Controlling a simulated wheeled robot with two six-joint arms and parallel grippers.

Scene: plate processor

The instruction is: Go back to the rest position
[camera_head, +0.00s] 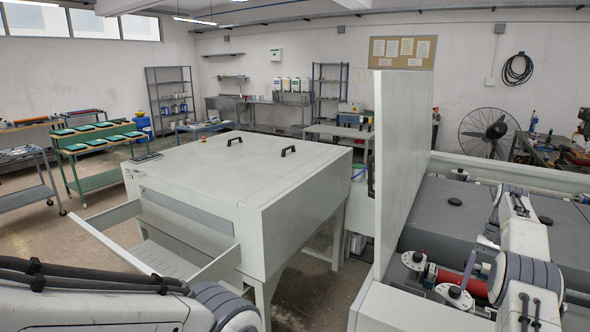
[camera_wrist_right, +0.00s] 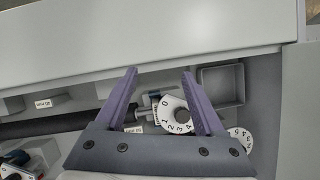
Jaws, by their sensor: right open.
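My right gripper (camera_wrist_right: 160,74) is open and empty in the right wrist view, its two purple fingers spread apart. Beyond and between the fingers is a white numbered dial (camera_wrist_right: 173,115). I cannot tell whether the fingers touch it. In the head view a purple finger of my right gripper (camera_head: 469,263) shows over the open machine (camera_head: 432,303) at the right, near its white round knobs. My left arm crosses the bottom left of the head view; its gripper is out of sight.
The machine's upright pale lid panel (camera_head: 408,165) stands left of my right arm. A large pale cabinet (camera_head: 240,175) with an open front tray (camera_head: 205,266) stands at the centre left. A second dial (camera_wrist_right: 240,137) lies right of the fingers. Floor shows between cabinet and machine.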

